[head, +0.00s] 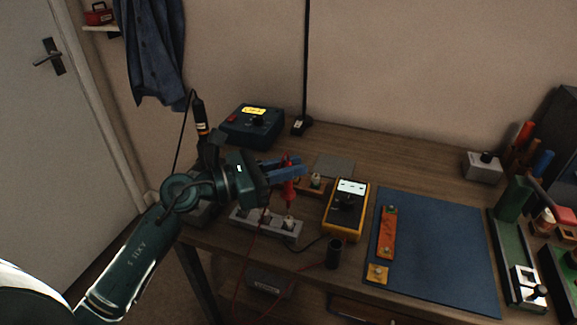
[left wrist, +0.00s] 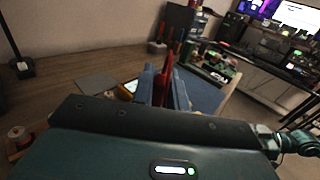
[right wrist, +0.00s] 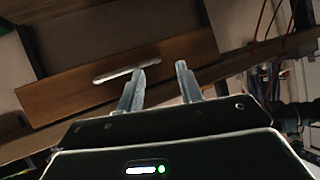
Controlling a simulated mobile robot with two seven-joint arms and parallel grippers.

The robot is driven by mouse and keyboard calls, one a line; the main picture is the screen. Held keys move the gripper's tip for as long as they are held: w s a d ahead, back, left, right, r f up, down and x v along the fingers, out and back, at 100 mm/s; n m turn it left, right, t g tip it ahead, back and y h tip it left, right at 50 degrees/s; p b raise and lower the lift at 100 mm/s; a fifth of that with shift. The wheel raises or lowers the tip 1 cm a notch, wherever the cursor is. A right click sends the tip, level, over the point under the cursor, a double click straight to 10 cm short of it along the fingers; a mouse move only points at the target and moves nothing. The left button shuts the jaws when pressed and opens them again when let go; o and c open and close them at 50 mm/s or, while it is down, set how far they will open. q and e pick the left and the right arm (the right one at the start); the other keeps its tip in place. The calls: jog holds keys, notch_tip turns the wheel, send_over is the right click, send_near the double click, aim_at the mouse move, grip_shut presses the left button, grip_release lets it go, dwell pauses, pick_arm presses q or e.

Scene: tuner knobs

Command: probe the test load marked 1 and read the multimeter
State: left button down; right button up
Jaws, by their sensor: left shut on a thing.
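My left gripper (head: 291,172) is shut on a red probe (head: 289,192), which points down above the table; the probe also shows between its fingers in the left wrist view (left wrist: 166,82). A red lead hangs from it. The yellow multimeter (head: 331,226) lies to the right of the probe, its lit display (head: 352,187) too small to read. A grey strip with several terminals (head: 262,226) lies below the probe. A wooden block with a terminal (head: 316,187) is behind it. I cannot tell which is marked 1. My right gripper (right wrist: 160,70) is open and empty.
A blue mat (head: 440,250) with an orange strip (head: 387,235) lies right of the multimeter. A black cup (head: 333,253) stands near the front edge. A dark blue box (head: 251,127) sits at the back left. A drawer front with a handle (right wrist: 127,75) shows in the right wrist view.

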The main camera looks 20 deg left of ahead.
pick_arm(q)
jog(key=shift+f+b, duration=0.35)
jog(key=shift+b, duration=0.05)
dwell(1.1)
jog(key=shift+r, duration=0.15)
